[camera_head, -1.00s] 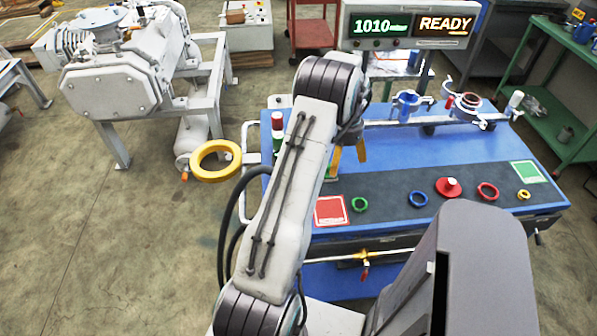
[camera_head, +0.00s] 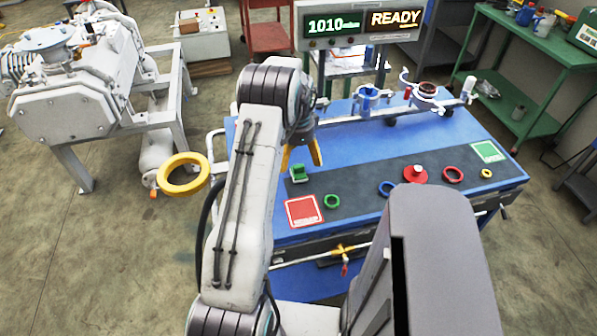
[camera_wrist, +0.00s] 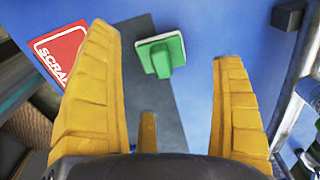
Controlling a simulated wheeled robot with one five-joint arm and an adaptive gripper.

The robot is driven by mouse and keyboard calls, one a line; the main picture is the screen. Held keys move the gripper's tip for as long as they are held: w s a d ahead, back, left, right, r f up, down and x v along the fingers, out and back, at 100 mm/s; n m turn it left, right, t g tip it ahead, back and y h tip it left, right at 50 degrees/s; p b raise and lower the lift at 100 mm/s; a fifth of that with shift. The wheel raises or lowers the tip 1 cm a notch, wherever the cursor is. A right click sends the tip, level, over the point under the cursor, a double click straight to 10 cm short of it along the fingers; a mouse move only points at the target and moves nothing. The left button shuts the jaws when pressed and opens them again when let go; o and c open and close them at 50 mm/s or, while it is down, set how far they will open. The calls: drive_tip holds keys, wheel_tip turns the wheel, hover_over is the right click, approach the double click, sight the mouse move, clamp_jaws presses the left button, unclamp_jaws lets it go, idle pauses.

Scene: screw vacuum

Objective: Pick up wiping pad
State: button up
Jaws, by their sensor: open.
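The wiping pad looks to be the green block with a pale underside (camera_head: 299,174) on the blue table, at the left edge of the dark mat. In the wrist view the green pad (camera_wrist: 161,54) lies ahead between my two yellow fingers, beyond their tips and untouched. My gripper (camera_head: 302,157) is open and empty above the table, just behind the pad in the head view. It also shows in the wrist view (camera_wrist: 165,60) with its fingers wide apart.
A red scrap square (camera_head: 304,211) and a green ring (camera_head: 332,201) lie near the pad. Blue, red and yellow rings and a red knobbed part (camera_head: 415,174) lie further right. A rail with clamps (camera_head: 425,95) runs along the table's back. A yellow ring (camera_head: 183,174) is at left.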

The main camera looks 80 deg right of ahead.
sight(299, 165)
drive_tip(key=shift+s+d+f+p, duration=0.1)
drive_tip(key=shift+f+p, duration=0.75)
drive_tip(key=shift+f, duration=2.1)
drive_tip(key=c, duration=1.4)
drive_tip(key=shift+r, duration=0.1)
drive_tip(key=shift+r, duration=0.35)
wheel_tip(299, 165, up, 3)
drive_tip(key=shift+r+b, duration=0.2)
drive_tip(key=shift+b, duration=0.55)
drive_tip(key=s+d+r, duration=0.1)
drive_tip(key=s+r, duration=0.1)
drive_tip(key=s, duration=0.1)
drive_tip(key=s+d+r, duration=0.2)
drive_tip(key=s, duration=0.2)
drive_tip(key=s+d+r, duration=0.2)
drive_tip(key=s, duration=0.1)
drive_tip(key=shift+s+r, duration=0.15)
drive_tip(key=shift+r, duration=0.2)
drive_tip(key=shift+d, duration=0.1)
drive_tip(key=shift+c, duration=0.2)
